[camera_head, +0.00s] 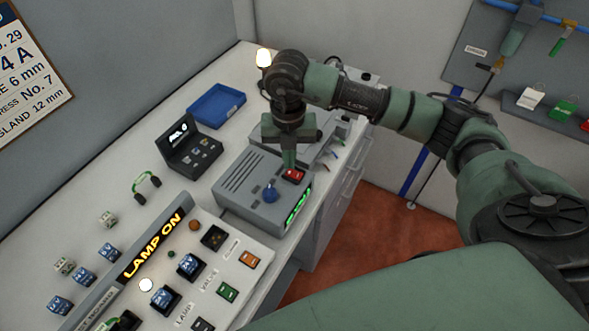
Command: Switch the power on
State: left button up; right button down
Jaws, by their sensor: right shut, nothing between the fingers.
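A grey power unit (244,182) stands on the white bench near its right edge. It has a blue knob (270,193), a red switch (294,175) on top and a green lit display (297,205) on its front face. My right gripper (289,163) points down over the unit, shut and empty. Its fingertips are at the red switch; I cannot tell whether they touch it. They hide part of the switch's far side. My left gripper is out of view.
A panel with a lit "LAMP ON" sign (153,245) and several coloured buttons lies in front. Behind are a black device (190,150), a blue tray (215,106) and a glowing lamp (263,58). Small blocks lie at left. A tool board (440,60) hangs at right.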

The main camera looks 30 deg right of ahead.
aim_at(290, 172)
jog(key=shift+r+p, duration=1.2)
jog(key=shift+r, duration=1.15)
